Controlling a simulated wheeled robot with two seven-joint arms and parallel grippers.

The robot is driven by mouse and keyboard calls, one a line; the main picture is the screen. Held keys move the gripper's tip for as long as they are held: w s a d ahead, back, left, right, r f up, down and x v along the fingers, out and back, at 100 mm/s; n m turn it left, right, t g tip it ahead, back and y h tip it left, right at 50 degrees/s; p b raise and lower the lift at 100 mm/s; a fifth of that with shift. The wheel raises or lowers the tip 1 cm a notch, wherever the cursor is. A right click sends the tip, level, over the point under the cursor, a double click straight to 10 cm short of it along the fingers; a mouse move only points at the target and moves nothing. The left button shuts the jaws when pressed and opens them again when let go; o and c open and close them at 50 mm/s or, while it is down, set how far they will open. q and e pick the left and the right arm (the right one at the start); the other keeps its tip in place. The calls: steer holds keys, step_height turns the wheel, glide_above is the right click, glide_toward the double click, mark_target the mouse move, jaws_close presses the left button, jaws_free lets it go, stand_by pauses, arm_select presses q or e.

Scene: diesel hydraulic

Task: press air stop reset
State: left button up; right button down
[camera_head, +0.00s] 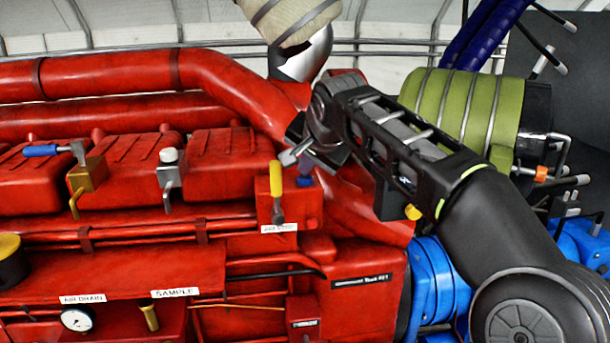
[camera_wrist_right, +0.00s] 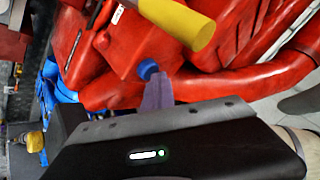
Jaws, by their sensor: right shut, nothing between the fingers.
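A red box (camera_head: 263,208) carries a white label (camera_head: 279,228) that seems to read "AIR STOP". A yellow-handled lever (camera_head: 277,182) stands on its front, and a small blue button (camera_head: 305,181) sits right of the lever. My right gripper (camera_head: 290,157) is shut and empty, just above the button and beside the lever's top. In the right wrist view the closed fingers (camera_wrist_right: 157,92) point at the blue button (camera_wrist_right: 147,69), their tips at its edge. I cannot tell whether they touch. The yellow handle (camera_wrist_right: 178,20) lies close by. My left gripper is not in view.
A blue-handled valve (camera_head: 55,150) and a white-knobbed valve (camera_head: 168,170) stand to the left. A gauge (camera_head: 77,319) is at lower left. A thick red pipe (camera_head: 215,80) runs behind. A green wrapped cylinder (camera_head: 465,110) is behind my right arm.

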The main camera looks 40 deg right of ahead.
mark_target(306, 178)
stand_by(0.4)
steer(key=shift+r+p, duration=0.85)
steer(key=shift+r, duration=0.1)
step_height(306, 178, up, 3)
steer(key=shift+f+p, duration=0.1)
steer(key=shift+p, duration=1.1)
steer(key=shift+r, duration=1.1)
